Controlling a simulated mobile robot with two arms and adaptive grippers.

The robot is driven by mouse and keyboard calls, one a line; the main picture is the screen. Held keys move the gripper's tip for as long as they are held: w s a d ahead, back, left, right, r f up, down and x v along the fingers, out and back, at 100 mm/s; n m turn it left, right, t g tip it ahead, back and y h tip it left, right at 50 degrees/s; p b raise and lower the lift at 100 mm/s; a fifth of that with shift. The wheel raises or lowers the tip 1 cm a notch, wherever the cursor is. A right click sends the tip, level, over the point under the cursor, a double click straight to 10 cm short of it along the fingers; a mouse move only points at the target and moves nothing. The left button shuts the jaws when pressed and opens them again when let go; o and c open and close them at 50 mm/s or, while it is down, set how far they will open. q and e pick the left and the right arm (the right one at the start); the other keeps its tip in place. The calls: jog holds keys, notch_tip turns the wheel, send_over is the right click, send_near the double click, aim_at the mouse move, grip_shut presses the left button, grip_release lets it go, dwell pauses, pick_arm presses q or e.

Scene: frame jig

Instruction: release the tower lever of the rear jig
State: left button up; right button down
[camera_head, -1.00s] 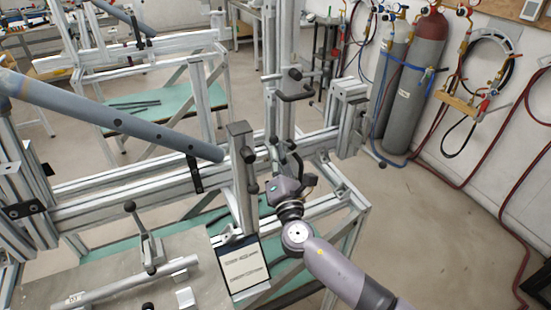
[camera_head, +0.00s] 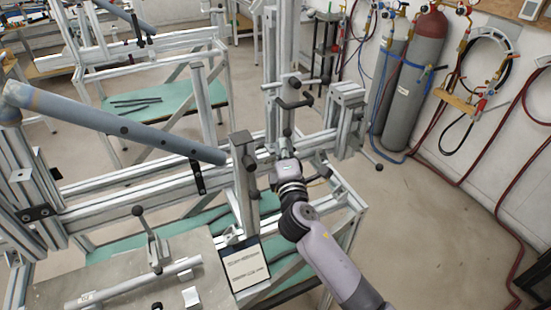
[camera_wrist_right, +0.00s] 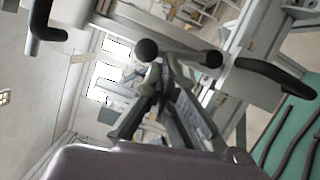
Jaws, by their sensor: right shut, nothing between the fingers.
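The steel tower (camera_head: 284,50) of the near jig stands upright at the centre of the head view. My right gripper (camera_head: 286,140) is below these, close to the tower, shut and empty. In the right wrist view, its fingertips (camera_wrist_right: 165,72) come together just below a dark bar with a ball knob (camera_wrist_right: 147,52) at its left end; I cannot tell whether they touch. My left gripper is out of view.
A blue-grey tube (camera_head: 110,123) lies across the jig from the left. A short post (camera_head: 242,175) stands left of my right gripper. A similar frame (camera_head: 150,60) stands behind. Gas cylinders (camera_head: 409,90) are on the right, with open floor in front.

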jog(key=shift+w+d+r+m+p, duration=0.15)
jog(key=shift+d+r+m+p, duration=0.2)
jog(key=shift+m+p, duration=0.25)
jog(key=shift+m, duration=0.3)
jog(key=shift+f, duration=0.1)
dwell(0.3)
